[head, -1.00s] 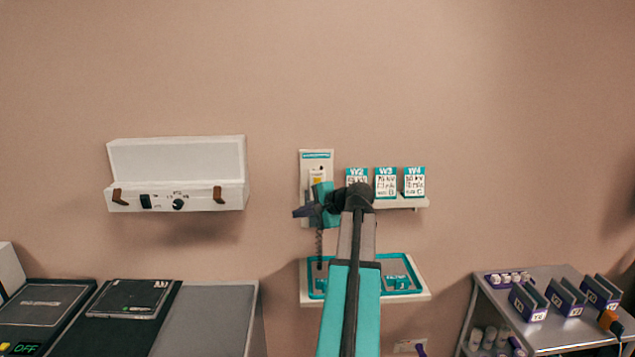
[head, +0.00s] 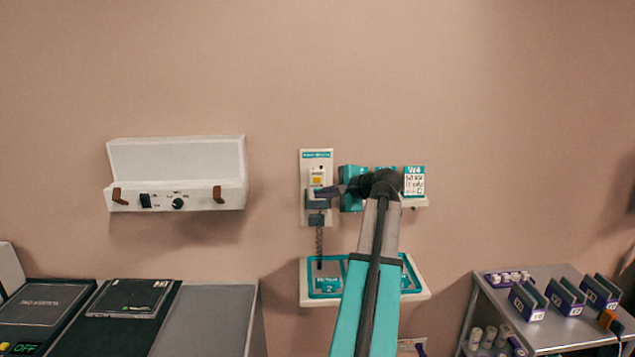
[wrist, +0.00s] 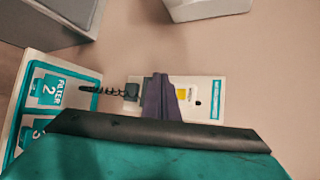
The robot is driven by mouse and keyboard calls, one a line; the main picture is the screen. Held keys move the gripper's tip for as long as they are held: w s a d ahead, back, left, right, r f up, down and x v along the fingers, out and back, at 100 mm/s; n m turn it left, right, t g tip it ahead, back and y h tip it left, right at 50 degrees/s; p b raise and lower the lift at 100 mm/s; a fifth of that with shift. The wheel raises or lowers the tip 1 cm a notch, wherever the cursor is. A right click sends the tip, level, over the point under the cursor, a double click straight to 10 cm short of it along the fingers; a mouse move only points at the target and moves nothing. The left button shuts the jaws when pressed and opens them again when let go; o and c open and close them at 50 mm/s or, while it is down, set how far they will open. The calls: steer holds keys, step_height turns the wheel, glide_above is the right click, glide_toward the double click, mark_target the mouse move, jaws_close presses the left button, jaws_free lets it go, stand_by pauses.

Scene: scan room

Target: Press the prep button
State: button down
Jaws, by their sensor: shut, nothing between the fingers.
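The panel lies sideways in the wrist view (wrist: 217,108), where the yellow square (wrist: 182,94) also shows. Which part is the prep button I cannot read. My gripper (head: 318,192) is shut and empty, its dark fingers pointing left just below the yellow square in the head view. In the wrist view the fingers (wrist: 160,77) lie beside the yellow square, over part of the switch. Whether they touch it I cannot tell.
A coiled cord (head: 319,243) hangs below the panel to a shelf (head: 365,299) with teal filter trays. Cards (head: 414,181) stand on a small ledge right of the panel, partly behind my arm. A white wall box (head: 177,165) is left; a metal cart (head: 565,325) is right.

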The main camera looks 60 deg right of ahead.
steer(key=w+d+b, duration=0.1)
steer(key=w+d, duration=0.3)
steer(key=d, duration=0.2)
steer(key=shift+w+d, duration=0.3)
steer(key=shift+w, duration=0.1)
steer(key=shift+w+d, duration=0.5)
steer(key=shift+d, duration=0.25)
stand_by(3.5)
stand_by(0.3)
steer(key=shift+s+a+p, duration=0.4)
steer(key=shift+s+a, duration=0.15)
steer(key=shift+a, duration=0.2)
steer(key=shift+s+a+p, duration=0.3)
steer(key=shift+s+a, duration=0.45)
steer(key=shift+a, duration=0.3)
steer(key=shift+s+a+p, duration=0.25)
steer(key=shift+s+a, duration=0.45)
steer(key=shift+a, duration=0.3)
